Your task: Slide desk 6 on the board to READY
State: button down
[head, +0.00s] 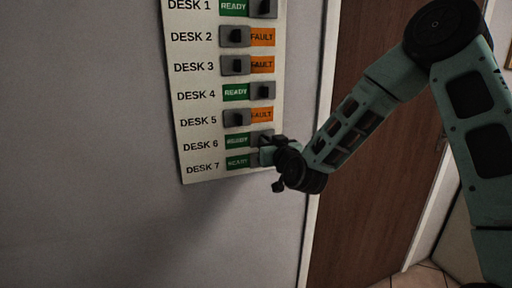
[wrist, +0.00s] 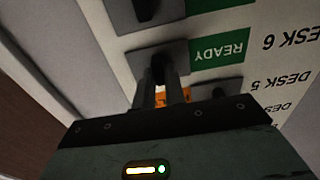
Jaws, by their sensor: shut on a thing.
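The white board (head: 188,130) on the wall has rows for several desks. In the desk 6 row, the green READY field (head: 238,141) is uncovered, and the grey slider (head: 257,134) sits at the row's right end. My gripper (head: 267,151) is at the right edge of the board by this slider. In the wrist view, upside down, the fingers of my gripper (wrist: 160,88) are shut on the dark knob of the desk 6 slider (wrist: 143,61). The READY field (wrist: 218,48) shows beside it. The fingers hide part of the knob.
The desk 7 slider (wrist: 122,16) and desk 5 slider (wrist: 225,87) lie close to the fingers. Desk 5 (head: 262,115) shows FAULT; desk 7 (head: 237,162) shows READY. A brown door (head: 380,200) stands right of the board. Bare wall lies left.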

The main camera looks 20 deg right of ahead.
jog(key=shift+d, duration=0.25)
jog(key=c, duration=1.4)
grip_release()
jog(key=shift+c, duration=0.2)
jog(key=shift+s, duration=0.1)
jog(key=s+b, duration=0.5)
jog(key=s, duration=0.4)
jog(key=shift+b, duration=0.3)
jog(key=s+b, duration=0.8)
jog(key=b, duration=0.4)
jog(key=shift+b, duration=0.35)
